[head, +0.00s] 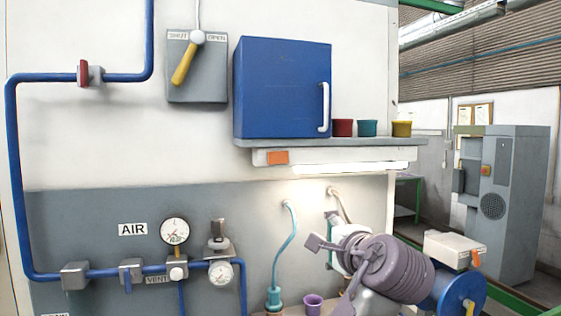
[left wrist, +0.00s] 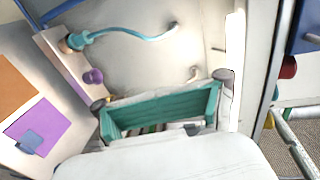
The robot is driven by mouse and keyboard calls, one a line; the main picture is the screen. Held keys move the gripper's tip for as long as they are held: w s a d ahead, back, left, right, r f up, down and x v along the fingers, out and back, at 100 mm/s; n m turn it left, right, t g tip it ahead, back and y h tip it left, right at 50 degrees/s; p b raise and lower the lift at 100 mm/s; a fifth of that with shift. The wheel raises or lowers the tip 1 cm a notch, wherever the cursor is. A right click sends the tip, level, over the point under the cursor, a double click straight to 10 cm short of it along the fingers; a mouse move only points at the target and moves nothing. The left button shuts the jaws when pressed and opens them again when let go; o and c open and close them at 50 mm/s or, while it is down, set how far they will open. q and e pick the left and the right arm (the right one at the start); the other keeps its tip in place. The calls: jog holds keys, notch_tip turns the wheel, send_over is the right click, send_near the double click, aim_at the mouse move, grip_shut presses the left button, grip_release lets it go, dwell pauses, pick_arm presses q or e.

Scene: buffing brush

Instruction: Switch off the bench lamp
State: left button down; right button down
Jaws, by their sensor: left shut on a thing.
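The bench lamp (head: 350,168) is a lit white bar under the grey shelf, with an orange block (head: 278,157) at its left end. My left gripper (head: 332,232) is below the lamp's right part and apart from it. A purple-grey ribbed thing (head: 385,267) in front hides much of its white hand. In the left wrist view, the grey fingertips of this gripper (left wrist: 161,92) are spread around a hollow teal frame (left wrist: 160,102) and hold it. The frame's underside is hidden. I do not see my right gripper.
A blue cabinet (head: 282,88) and small red (head: 342,128), teal (head: 367,128) and yellow (head: 401,128) cups stand on the shelf (head: 430,142). Blue pipes with gauges line the left wall.

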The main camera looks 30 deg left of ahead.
aim_at(273, 159)
pick_arm(q)
jog(key=s+r+n+y, duration=0.1)
jog(key=s+r, duration=0.2)
jog(key=r, duration=0.4)
jog(key=s+r+n+g+y, duration=0.1)
jog(key=s+r+y, duration=0.1)
jog(key=r, duration=0.5)
jog(key=shift+s, duration=0.6)
jog(key=shift+a+r, duration=0.1)
jog(key=shift+a, duration=0.05)
jog(key=p+x, duration=0.3)
jog(key=x, duration=0.3)
jog(key=p+x, duration=0.4)
jog(key=x, duration=0.3)
jog(key=shift+s+r, duration=0.1)
jog(key=shift+r, duration=0.15)
jog(key=shift+a+f, duration=0.1)
jog(key=shift+a, duration=0.25)
jog(key=shift+w+a, duration=0.15)
jog(key=shift+w, duration=0.1)
